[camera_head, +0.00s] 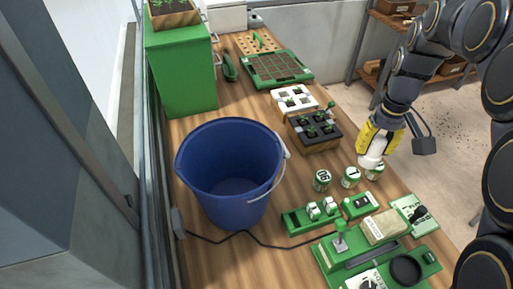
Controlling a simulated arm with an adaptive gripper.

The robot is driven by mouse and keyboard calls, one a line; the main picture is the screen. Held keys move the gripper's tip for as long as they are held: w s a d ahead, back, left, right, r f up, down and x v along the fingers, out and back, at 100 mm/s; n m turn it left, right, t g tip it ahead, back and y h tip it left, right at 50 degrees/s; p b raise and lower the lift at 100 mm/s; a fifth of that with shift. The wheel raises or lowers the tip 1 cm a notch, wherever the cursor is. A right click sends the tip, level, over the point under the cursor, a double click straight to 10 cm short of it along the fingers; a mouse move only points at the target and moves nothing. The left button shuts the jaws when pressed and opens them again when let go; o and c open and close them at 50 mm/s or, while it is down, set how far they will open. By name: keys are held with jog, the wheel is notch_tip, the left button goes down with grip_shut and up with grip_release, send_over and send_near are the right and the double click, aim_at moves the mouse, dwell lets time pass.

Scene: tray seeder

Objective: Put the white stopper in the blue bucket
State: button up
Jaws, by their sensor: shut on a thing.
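The blue bucket (231,214) stands open on the wooden bench at the left centre. Its inside looks empty, and its handle hangs toward the right. My gripper (376,148) is to the right of the bucket, over the right edge of the bench, pointing down. Its yellow fingers are shut on a white piece, which looks like the white stopper (371,161). The stopper's upper part is hidden between the fingers. Its lower end shows just above the rightmost small can, and I cannot tell whether they touch.
Several small labelled cans (321,181) stand right of the bucket. In front are a green holder (297,225) with white pieces and a green machine (330,259). Behind are planted trays (316,145) and a green cabinet (184,78). A black cable (262,243) crosses the bench before the bucket.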

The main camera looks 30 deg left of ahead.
jog(key=s+a+n, duration=0.2)
jog(key=a+n, duration=0.6)
jog(key=a, duration=0.5)
jog(key=n, duration=0.5)
send_over(231, 190)
notch_tip(231, 190, down, 16)
notch_tip(231, 190, down, 9)
jog(key=shift+f, duration=0.1)
jog(key=o, duration=1)
jog(key=shift+f, duration=0.15)
notch_tip(231, 190, up, 12)
jog(key=shift+d, duration=0.15)
